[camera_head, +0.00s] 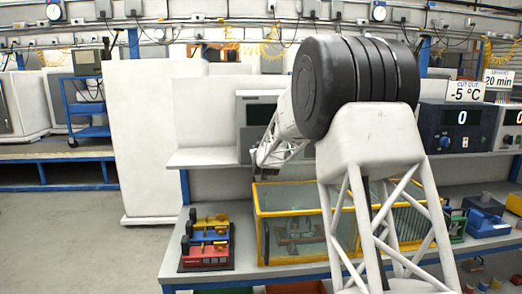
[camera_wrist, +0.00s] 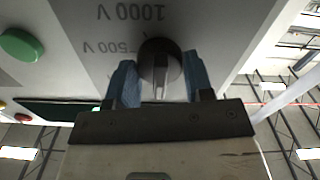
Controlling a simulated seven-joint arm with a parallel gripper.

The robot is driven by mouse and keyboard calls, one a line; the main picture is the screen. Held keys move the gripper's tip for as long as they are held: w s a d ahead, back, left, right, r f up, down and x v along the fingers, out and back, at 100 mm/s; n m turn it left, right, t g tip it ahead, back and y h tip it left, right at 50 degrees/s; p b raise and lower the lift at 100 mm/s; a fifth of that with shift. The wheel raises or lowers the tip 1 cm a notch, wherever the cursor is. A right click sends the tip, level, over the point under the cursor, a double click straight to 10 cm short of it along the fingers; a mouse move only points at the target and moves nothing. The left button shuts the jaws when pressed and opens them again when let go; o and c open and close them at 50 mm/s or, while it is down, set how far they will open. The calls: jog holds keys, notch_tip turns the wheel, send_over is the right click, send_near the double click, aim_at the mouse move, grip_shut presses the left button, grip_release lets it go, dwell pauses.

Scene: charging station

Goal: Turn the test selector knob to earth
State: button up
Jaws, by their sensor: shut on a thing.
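The test selector knob (camera_wrist: 160,58) is a dark round knob with a raised grip bar, on a light grey panel in the wrist view. Printed upside down beside it are "1000 V" (camera_wrist: 130,13) and "500 V"; no earth mark is readable. My gripper (camera_wrist: 160,76) has its blue fingers on both sides of the knob, shut on it. The bar runs roughly up and down in the picture; which mark it points at I cannot tell. In the head view my arm hides the knob and the fingers, in front of a grey instrument (camera_head: 262,113).
A green button (camera_wrist: 20,44), a red button (camera_wrist: 22,118) and a dark display (camera_wrist: 62,110) share the panel. In the head view, a yellow-framed clear case (camera_head: 290,258) and a row of coloured devices (camera_head: 208,242) stand on the bench below. Blue-fronted units (camera_head: 458,127) stand at right.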

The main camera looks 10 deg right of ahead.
jog(key=shift+m, duration=0.3)
jog(key=m, duration=0.9)
dwell(0.5)
dwell(0.4)
jog(key=o, duration=0.9)
jog(key=s, duration=0.7)
jog(key=shift+s, duration=0.4)
